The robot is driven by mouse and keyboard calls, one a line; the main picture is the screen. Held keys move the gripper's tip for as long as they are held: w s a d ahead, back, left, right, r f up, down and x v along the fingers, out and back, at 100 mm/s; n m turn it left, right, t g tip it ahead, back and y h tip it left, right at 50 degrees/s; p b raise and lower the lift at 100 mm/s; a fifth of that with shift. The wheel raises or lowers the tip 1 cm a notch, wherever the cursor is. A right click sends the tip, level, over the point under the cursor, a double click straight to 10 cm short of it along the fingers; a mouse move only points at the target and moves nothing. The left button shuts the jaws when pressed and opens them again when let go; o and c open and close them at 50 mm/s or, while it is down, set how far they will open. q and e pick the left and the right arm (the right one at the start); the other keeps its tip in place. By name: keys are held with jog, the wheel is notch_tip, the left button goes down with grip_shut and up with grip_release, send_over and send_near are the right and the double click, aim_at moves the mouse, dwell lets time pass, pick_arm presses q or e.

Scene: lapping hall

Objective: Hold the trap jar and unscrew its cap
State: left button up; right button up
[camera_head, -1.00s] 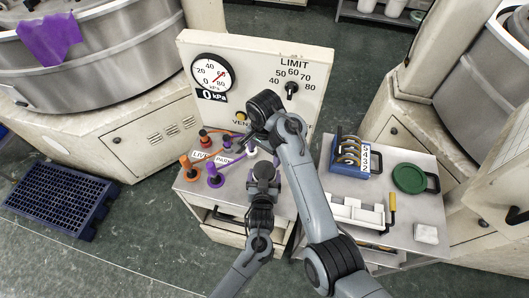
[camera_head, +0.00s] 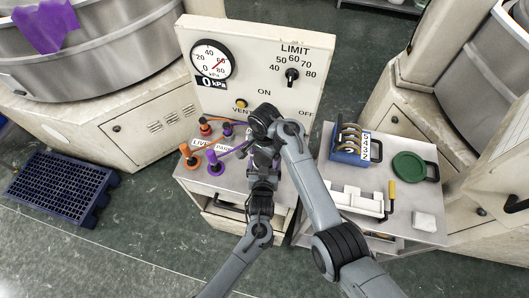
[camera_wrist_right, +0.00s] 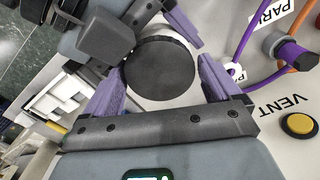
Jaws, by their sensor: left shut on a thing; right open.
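The trap jar's round dark cap (camera_wrist_right: 158,74) faces the camera in the right wrist view, with a pale rim of the jar (camera_wrist_right: 193,92) showing beside it. My right gripper (camera_wrist_right: 162,68) is open, its purple fingers on either side of the cap; I cannot tell whether they touch it. My left gripper (camera_head: 262,162) is shut on the jar; part of it shows beyond the cap in the right wrist view. In the head view the jar is hidden behind my arms and grippers.
The gauge panel (camera_head: 250,65) stands behind, with a yellow vent button (camera_head: 240,104). Orange and purple hose fittings (camera_head: 215,165) are close on the left. On the right side table are a blue rack (camera_head: 350,147), a green disc (camera_head: 409,166) and a white block (camera_head: 425,222).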

jog(key=c, duration=0.9)
jog(key=n, duration=0.6)
jog(key=shift+n, duration=0.4)
jog(key=n, duration=0.6)
jog(key=shift+r+n, duration=0.1)
jog(key=shift+n, duration=0.3)
jog(key=o, duration=1.1)
jog(key=shift+c, duration=0.2)
